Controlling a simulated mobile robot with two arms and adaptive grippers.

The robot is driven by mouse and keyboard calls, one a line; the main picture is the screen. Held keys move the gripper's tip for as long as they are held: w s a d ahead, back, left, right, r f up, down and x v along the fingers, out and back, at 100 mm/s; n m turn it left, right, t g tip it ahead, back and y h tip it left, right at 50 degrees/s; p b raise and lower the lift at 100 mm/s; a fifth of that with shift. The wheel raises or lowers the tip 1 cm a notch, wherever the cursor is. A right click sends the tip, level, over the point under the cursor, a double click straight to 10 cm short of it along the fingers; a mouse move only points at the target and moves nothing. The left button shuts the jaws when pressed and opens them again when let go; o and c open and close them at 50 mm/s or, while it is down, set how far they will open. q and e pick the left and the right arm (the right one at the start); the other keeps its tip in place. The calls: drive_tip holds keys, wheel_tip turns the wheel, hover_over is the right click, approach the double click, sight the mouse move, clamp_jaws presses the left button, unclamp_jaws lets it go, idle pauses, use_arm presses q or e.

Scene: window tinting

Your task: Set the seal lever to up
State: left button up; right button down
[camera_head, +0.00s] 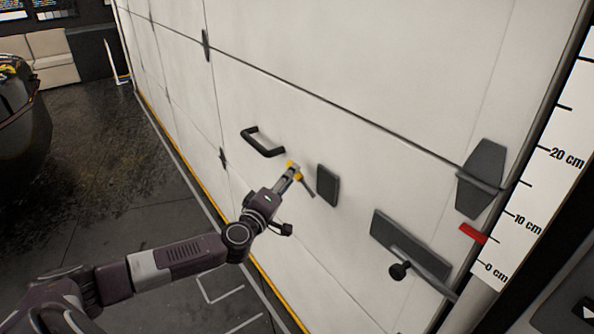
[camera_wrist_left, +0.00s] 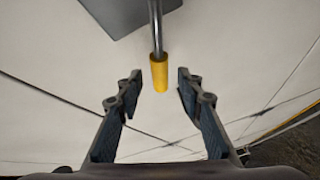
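The lever, a thin grey rod (camera_head: 307,188) with a yellow grip (camera_head: 292,164), sits on the white wall panel beside a small dark plate. My left gripper (camera_head: 289,174) is at the yellow grip and hides part of it. In the left wrist view the yellow grip (camera_wrist_left: 159,76) lies between the tips of the open left gripper (camera_wrist_left: 158,85), with a visible gap on each side. The rod runs up from the grip toward the grey plate (camera_wrist_left: 130,14). My right gripper is in neither view.
A black pull handle (camera_head: 262,142) is up and left of the lever. The dark plate (camera_head: 328,185) is just right of it. A grey bracket with a black knob (camera_head: 399,271) and a centimetre scale (camera_head: 523,211) with a red marker (camera_head: 473,233) are farther right. Open floor lies left.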

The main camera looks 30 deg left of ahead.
use_arm(q)
drive_tip(key=shift+w+a, duration=0.2)
drive_tip(key=shift+w, duration=1.75)
clamp_jaws()
drive_tip(key=shift+f, duration=0.1)
